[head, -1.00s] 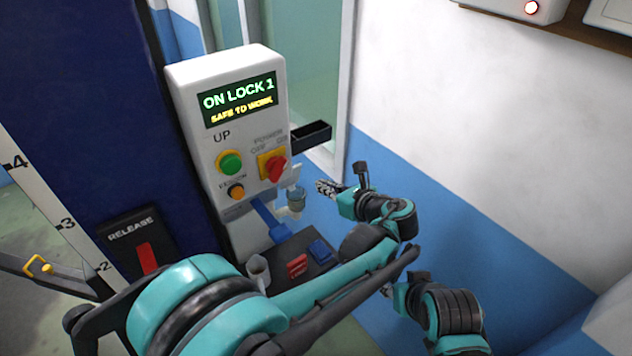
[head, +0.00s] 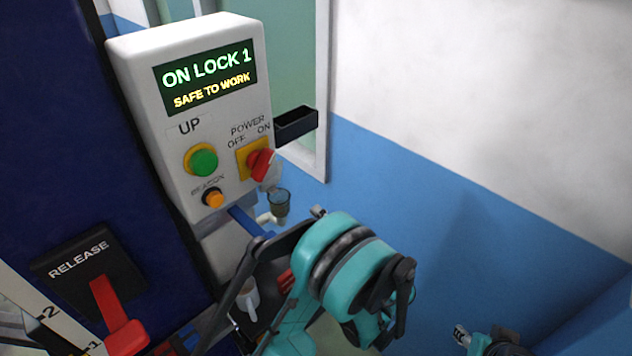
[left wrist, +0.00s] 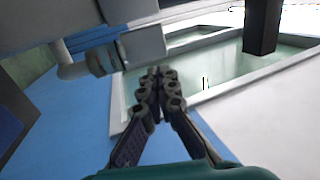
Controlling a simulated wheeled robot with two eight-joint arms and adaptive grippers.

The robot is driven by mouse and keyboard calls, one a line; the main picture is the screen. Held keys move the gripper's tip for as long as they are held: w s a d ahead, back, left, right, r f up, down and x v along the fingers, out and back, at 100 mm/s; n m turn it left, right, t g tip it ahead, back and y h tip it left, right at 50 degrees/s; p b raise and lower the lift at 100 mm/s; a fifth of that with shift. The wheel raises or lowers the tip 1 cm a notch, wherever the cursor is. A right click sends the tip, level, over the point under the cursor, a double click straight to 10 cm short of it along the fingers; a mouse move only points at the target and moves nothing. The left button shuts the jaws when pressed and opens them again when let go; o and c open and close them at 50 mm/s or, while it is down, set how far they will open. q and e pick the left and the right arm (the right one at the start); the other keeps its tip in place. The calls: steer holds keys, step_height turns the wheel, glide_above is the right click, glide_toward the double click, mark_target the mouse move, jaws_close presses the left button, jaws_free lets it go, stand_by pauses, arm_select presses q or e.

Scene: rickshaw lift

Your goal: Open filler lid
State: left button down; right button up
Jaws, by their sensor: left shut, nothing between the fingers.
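A small clear grey cup-like filler (head: 278,203) sits on a white pipe below the red power knob. A pale translucent piece (head: 271,178) shows above it, perhaps the lid; I cannot tell how far it is open. In the head view my left arm hides most of that gripper. At the lower right, part of what seems my right gripper (head: 462,335) shows, its jaws unclear.
The white control box (head: 215,130) stands left of the filler, its screen reading "ON LOCK 1, SAFE TO WORK". A black bin (head: 296,123) projects behind it. A red release lever (head: 118,315) is lower left. The space before the blue wall (head: 430,210) is clear.

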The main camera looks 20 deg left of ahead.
arm_select(q)
steer(key=b+x, duration=0.1)
steer(key=x, duration=1.3)
steer(key=shift+b, duration=0.4)
steer(key=shift+s+r, duration=0.1)
